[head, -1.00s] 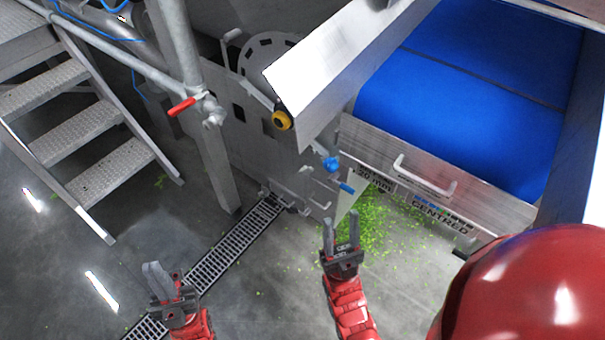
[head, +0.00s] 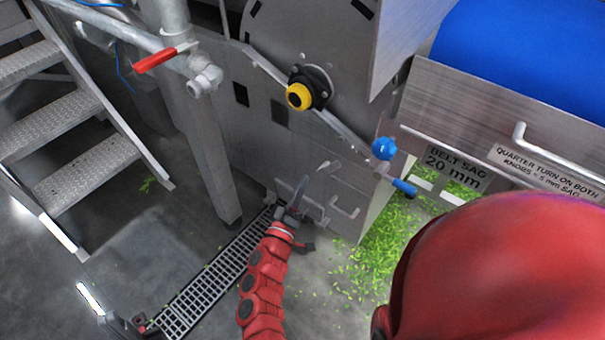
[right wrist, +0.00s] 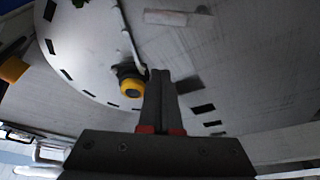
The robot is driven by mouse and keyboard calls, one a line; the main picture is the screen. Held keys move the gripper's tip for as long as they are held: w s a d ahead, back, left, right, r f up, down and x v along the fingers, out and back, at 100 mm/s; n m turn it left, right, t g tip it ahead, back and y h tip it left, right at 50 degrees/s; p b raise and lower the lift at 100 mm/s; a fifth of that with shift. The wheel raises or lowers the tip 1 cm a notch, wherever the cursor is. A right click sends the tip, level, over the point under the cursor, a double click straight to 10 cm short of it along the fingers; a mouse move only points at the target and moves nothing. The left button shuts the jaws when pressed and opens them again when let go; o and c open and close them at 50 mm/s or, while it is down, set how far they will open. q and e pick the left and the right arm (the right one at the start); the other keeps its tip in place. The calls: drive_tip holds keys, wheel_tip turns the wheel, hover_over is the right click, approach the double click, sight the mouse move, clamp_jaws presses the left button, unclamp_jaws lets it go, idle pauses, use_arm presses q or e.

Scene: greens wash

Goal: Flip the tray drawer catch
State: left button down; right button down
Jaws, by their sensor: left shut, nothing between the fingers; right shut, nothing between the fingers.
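My right gripper (head: 299,190) is shut and empty in the head view, in front of the low part of the grey machine side panel. A small grey lever (head: 329,167), which looks like the catch, sits just right of and above its fingertips. A bent handle (head: 346,206) is on the low panel further right. The gripper hides part of this panel, and I cannot tell whether it touches it. In the right wrist view the shut fingers (right wrist: 158,95) point up at the panel. My left gripper (head: 138,323) only partly shows at the bottom left edge.
A yellow knob (head: 299,96) and a blue knob (head: 384,148) stick out of the machine above. A red-handled valve (head: 165,57) and metal steps (head: 75,130) are at left. A floor drain (head: 215,275) runs below. Green scraps (head: 385,250) litter the floor.

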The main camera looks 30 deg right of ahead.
sight(332, 165)
drive_tip(key=w+d+b, duration=0.2)
drive_tip(key=d+b, duration=0.2)
drive_tip(key=d, duration=0.5)
drive_tip(key=shift+w, duration=0.4)
